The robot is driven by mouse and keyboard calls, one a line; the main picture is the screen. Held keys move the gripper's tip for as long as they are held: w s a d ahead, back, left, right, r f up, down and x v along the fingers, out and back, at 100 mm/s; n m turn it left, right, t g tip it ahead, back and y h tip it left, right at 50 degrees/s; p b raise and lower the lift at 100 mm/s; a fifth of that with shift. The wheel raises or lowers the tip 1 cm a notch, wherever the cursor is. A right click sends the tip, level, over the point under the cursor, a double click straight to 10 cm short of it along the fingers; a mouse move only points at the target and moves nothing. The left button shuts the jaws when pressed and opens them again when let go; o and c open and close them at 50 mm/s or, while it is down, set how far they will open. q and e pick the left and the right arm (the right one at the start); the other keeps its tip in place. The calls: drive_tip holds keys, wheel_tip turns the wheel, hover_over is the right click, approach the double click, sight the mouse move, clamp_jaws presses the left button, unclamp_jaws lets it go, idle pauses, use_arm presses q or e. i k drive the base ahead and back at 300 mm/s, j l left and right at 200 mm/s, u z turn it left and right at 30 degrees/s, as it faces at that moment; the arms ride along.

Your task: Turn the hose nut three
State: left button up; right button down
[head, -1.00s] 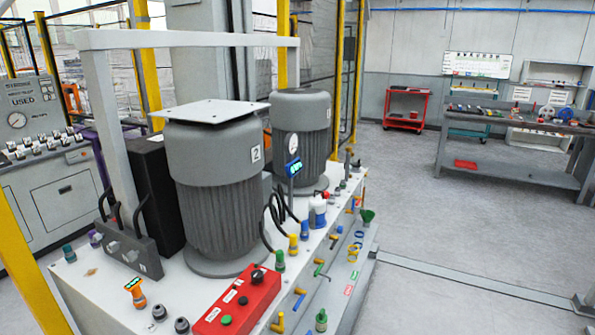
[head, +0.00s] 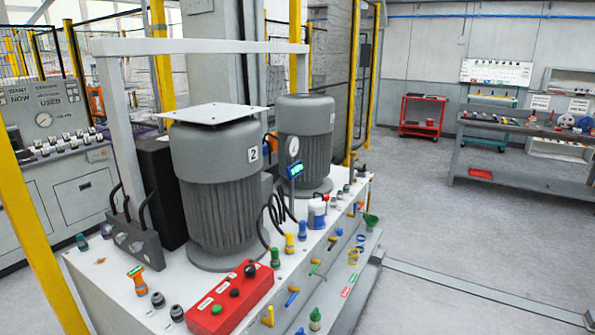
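A white-topped hydraulic unit (head: 105,277) stands in front of me with two grey ribbed motors, the near one (head: 215,190) marked 2 and a second one (head: 304,140) behind it. Black hoses (head: 277,210) curve down beside the near motor. Coloured fittings stand along the top: an orange one (head: 139,283), a green one (head: 275,258), a yellow one (head: 289,243) and a blue one (head: 303,230). Dark round fittings (head: 158,300) sit near the front edge. I cannot tell which part is the hose nut. Neither gripper is in view.
A red control box (head: 230,300) with buttons sits on the front of the unit. Yellow posts (head: 35,235) stand at the left. A red cart (head: 421,116) and a grey workbench (head: 525,180) stand at the back right. The floor (head: 440,235) at right is clear.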

sight(108, 229)
drive_tip(key=i+l+u, duration=0.75)
drive_tip(key=l, duration=0.3)
drive_tip(key=i+l+u, duration=0.25)
drive_tip(key=l, duration=0.2)
drive_tip(key=k+j+u, duration=0.15)
drive_tip(key=j, duration=0.15)
drive_tip(key=k+j+u, duration=0.1)
drive_tip(key=j, duration=0.25)
drive_tip(key=k+j+u, duration=0.15)
drive_tip(key=j, duration=0.2)
drive_tip(key=k+j+u, duration=0.1)
drive_tip(key=j, duration=0.25)
drive_tip(key=i+j, duration=0.45)
drive_tip(key=i+j+z, duration=0.1)
drive_tip(key=i+j, duration=0.4)
drive_tip(key=j, duration=0.15)
